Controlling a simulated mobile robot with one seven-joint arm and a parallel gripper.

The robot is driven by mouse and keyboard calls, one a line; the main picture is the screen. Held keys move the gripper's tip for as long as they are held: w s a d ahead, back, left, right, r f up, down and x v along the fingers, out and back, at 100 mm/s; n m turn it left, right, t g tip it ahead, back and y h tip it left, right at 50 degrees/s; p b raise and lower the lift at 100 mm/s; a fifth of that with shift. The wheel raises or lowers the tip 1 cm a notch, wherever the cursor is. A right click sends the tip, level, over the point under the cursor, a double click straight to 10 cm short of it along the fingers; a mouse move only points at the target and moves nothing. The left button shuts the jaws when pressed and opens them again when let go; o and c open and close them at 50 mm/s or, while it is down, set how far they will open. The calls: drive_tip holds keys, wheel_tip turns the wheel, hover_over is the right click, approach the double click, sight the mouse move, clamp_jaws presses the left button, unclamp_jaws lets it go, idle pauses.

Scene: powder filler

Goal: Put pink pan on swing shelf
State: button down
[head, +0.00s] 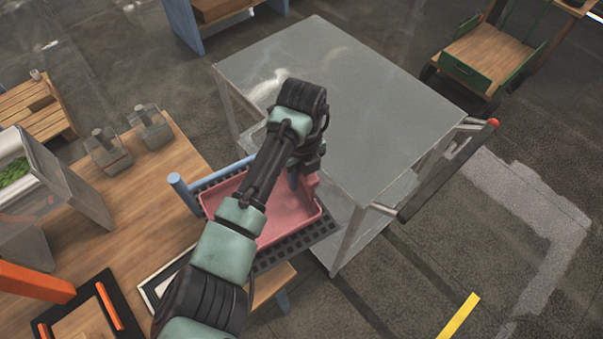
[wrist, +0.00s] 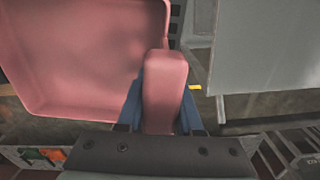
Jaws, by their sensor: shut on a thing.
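The pink pan (head: 285,218) is a shallow rectangular tray, partly hidden by my arm in the head view. It fills the upper left of the wrist view (wrist: 80,50). My gripper (wrist: 165,108) has its blue fingers shut on either side of the pan's pink handle. In the head view, my gripper (head: 294,180) is at the pan's right end. A dark slatted shelf (head: 318,232) with a blue post (head: 182,190) at its left, seemingly the swing shelf, shows beneath and around the pan. I cannot tell whether the pan touches it.
A wooden table (head: 90,215) on the left holds clear containers (head: 150,128) and a glass-sided box (head: 50,200). Open floor lies at lower right.

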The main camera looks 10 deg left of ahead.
drive_tip(key=c, duration=0.6)
unclamp_jaws()
drive_tip(key=shift+o, duration=0.2)
drive_tip(key=shift+w, duration=0.1)
wheel_tip(320, 180, up, 12)
drive_tip(key=shift+r+b, duration=0.1)
drive_tip(key=shift+b, duration=0.9)
drive_tip(key=w+d+r+n+t+h, duration=0.2)
drive_tip(key=w+d+r+n+t, duration=0.25)
drive_tip(key=d+r, duration=0.3)
drive_tip(key=w+d+r+n+t+h, duration=0.25)
drive_tip(key=w+d+r+t, duration=0.35)
drive_tip(key=r, duration=0.3)
drive_tip(key=s+d+r+n+t, duration=0.1)
drive_tip(key=s+r+n+t, duration=0.15)
drive_tip(key=r, duration=0.45)
drive_tip(key=s+d+r+n+t, duration=0.1)
drive_tip(key=d+r+n+t, duration=0.1)
drive_tip(key=r+n+t, duration=0.35)
drive_tip(key=s+a+r+n+t+y, duration=0.2)
drive_tip(key=s+a+r+n+t, duration=0.2)
drive_tip(key=s+r+n, duration=0.2)
drive_tip(key=s+a+r+n+t+y, duration=0.2)
drive_tip(key=s+a+r+n+t, duration=0.3)
drive_tip(key=s+r, duration=0.6)
wheel_tip(320, 180, up, 2)
drive_tip(key=shift+r+n, duration=0.15)
drive_tip(key=shift+n, duration=0.65)
